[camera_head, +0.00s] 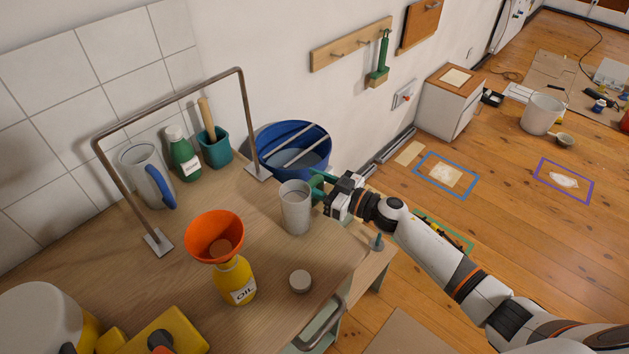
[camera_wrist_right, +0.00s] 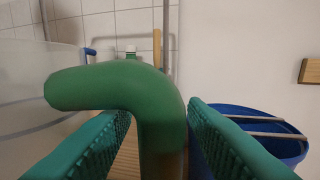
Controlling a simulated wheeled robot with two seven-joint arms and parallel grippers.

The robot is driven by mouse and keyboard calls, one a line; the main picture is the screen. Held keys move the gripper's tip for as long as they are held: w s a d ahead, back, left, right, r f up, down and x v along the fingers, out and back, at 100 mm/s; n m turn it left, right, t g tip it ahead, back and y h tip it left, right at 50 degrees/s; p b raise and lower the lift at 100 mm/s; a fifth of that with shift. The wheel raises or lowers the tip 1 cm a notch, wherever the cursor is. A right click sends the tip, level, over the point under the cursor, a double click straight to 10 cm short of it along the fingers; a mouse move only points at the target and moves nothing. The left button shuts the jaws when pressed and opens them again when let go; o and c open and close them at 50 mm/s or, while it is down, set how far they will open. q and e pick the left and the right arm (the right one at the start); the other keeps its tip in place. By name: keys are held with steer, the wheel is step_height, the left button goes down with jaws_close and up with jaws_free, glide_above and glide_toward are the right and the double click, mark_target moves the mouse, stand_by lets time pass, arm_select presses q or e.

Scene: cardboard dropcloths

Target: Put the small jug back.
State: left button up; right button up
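The small jug (camera_head: 296,210) is a grey, tapered vessel with a green handle (camera_head: 319,186). It is upright at the worktop's right side; I cannot tell whether its base touches the wood. My right gripper (camera_head: 328,194) reaches in from the right, its fingers closed about the handle. In the right wrist view the green handle (camera_wrist_right: 150,100) stands between the two teal finger pads with hardly any gap, and the jug's pale wall (camera_wrist_right: 30,85) is at the left. My left gripper is not in view.
A blue bucket (camera_head: 265,140) stands behind.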

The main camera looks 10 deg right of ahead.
steer(key=shift+r, duration=0.1)
steer(key=shift+s+d, duration=0.1)
steer(key=b+v, duration=0.1)
steer(key=v, duration=1)
steer(key=shift+s+d, duration=0.25)
